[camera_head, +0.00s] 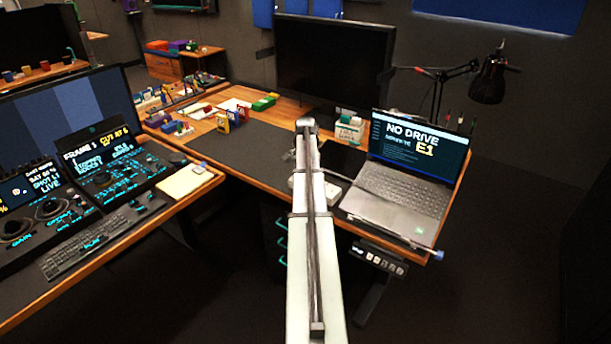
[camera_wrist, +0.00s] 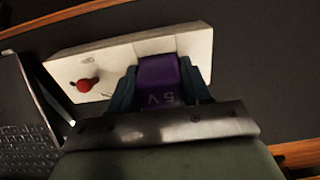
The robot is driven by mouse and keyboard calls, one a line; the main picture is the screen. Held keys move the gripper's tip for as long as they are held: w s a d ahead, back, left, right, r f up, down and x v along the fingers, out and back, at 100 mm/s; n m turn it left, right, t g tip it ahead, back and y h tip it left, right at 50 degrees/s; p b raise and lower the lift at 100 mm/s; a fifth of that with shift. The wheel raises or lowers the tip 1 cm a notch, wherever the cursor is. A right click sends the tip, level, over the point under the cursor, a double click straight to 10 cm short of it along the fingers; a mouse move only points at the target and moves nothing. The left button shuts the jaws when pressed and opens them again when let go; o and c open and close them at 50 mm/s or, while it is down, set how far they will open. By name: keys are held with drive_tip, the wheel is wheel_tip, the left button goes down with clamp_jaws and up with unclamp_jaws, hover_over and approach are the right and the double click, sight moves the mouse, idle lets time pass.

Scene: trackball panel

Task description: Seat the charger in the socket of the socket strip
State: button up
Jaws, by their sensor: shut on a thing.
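The socket strip (camera_wrist: 110,62) is a white block with a red knob (camera_wrist: 88,84) on its left part in the wrist view. In the head view a white edge of the strip (camera_head: 332,192) shows beside my arm. The charger (camera_wrist: 158,76) is purple with "5V" marked on it. My gripper (camera_wrist: 160,82) is shut on the charger, one dark finger on each side, over the right part of the strip. The charger covers the strip there; the socket under it is hidden, and I cannot tell how deep the charger sits. In the head view my arm hides the gripper and charger.
An open laptop (camera_head: 400,200) stands close to the right of the strip in the head view. The desk's front edge is near.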

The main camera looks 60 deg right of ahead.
drive_tip(key=shift+s+a+f, duration=0.1)
drive_tip(key=shift+f, duration=0.7)
drive_tip(key=o, duration=1)
drive_tip(key=shift+a, duration=0.1)
drive_tip(key=shift+o, duration=0.4)
drive_tip(key=shift+s, duration=0.1)
drive_tip(key=r, duration=1.3)
drive_tip(key=shift+w+d+r, duration=0.2)
